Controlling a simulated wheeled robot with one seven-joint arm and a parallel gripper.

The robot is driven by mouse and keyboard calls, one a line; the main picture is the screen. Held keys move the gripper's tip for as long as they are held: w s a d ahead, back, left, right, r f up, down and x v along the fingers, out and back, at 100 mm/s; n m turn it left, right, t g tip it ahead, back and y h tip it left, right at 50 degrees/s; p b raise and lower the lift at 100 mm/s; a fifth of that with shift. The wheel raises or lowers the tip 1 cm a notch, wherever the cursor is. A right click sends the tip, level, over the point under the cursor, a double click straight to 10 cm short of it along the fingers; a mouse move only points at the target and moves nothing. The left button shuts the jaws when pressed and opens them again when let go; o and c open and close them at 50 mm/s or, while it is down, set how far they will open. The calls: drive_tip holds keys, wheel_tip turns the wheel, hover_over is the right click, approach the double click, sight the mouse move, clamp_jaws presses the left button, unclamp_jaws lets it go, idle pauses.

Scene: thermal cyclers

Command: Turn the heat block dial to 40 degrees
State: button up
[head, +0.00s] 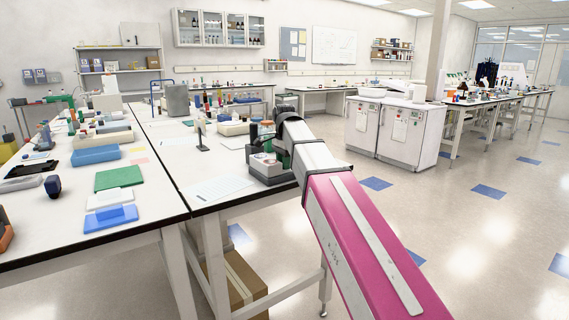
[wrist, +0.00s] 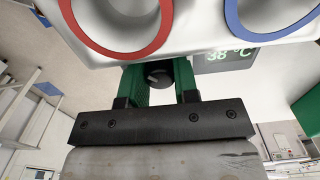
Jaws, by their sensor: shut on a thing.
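The heat block (wrist: 203,39) fills the top of the wrist view, upside down there. It is a white-grey unit with a red ring (wrist: 112,51) and a blue ring (wrist: 234,22). Its display (wrist: 228,56) shows 38 °C in green digits. The small dark dial (wrist: 159,76) sits between the green fingers of my gripper (wrist: 158,68), which is shut on it. In the head view the heat block (head: 268,178) stands at the near right corner of the bench, partly hidden by my arm; the dial cannot be made out there.
A paper sheet (head: 217,189) lies on the bench left of the heat block. A dark-based stand (head: 202,146) is farther back. Bottles and racks crowd the bench behind. Open floor (head: 465,230) lies to the right.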

drive_tip(key=o, duration=0.9)
drive_tip(key=shift+r, duration=0.1)
wheel_tip(320, 180, up, 11)
drive_tip(key=shift+f, duration=0.15)
